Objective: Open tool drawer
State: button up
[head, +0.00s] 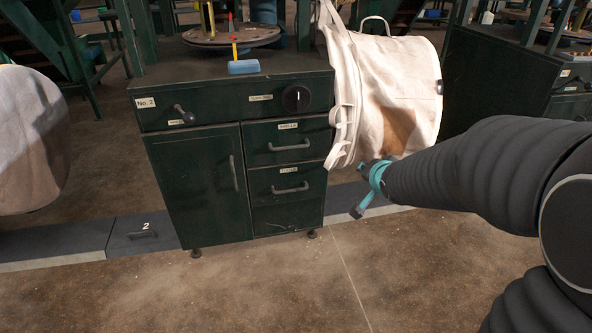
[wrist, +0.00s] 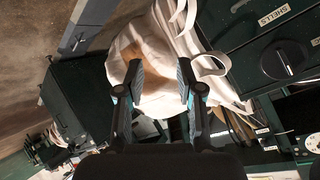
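The dark green cabinet (head: 195,185) stands ahead in the head view. The tool drawer (head: 305,180), with a small label that seems to read "TOOLS" and a bar handle (head: 291,189), is the middle of the three fronts on its right side and is closed. My gripper (head: 366,188) is to the right of this drawer, apart from it, in front of the hanging bag. In the wrist view my gripper (wrist: 160,78) is open, with nothing between its fingers. The tool drawer cannot be made out in the wrist view.
The shells drawer (head: 288,143) is closed above the tool drawer; its label (wrist: 272,15) shows in the wrist view. A cream bag (head: 385,85) hangs at the cabinet's right side, behind my gripper. A dial (head: 296,98) is higher up. The floor (head: 270,285) in front is clear.

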jog(key=w+a+f+m+t+y+b, duration=0.1)
jog(key=w+a+f+y, duration=0.15)
jog(key=w+f, duration=0.2)
jog(key=w+a+f+m+y+b, duration=0.1)
jog(key=w+a+f+y, duration=0.1)
jog(key=w+a+f, duration=0.3)
jog(key=m+y+b, duration=0.2)
jog(key=m+y, duration=0.1)
jog(key=y, duration=0.2)
send_near(292, 191)
jog(key=b+x, duration=0.1)
jog(key=x, duration=0.9)
jog(key=shift+w+a+f, duration=0.15)
jog(key=shift+w+a, duration=0.05)
jog(key=shift+w, duration=0.05)
grip_shut()
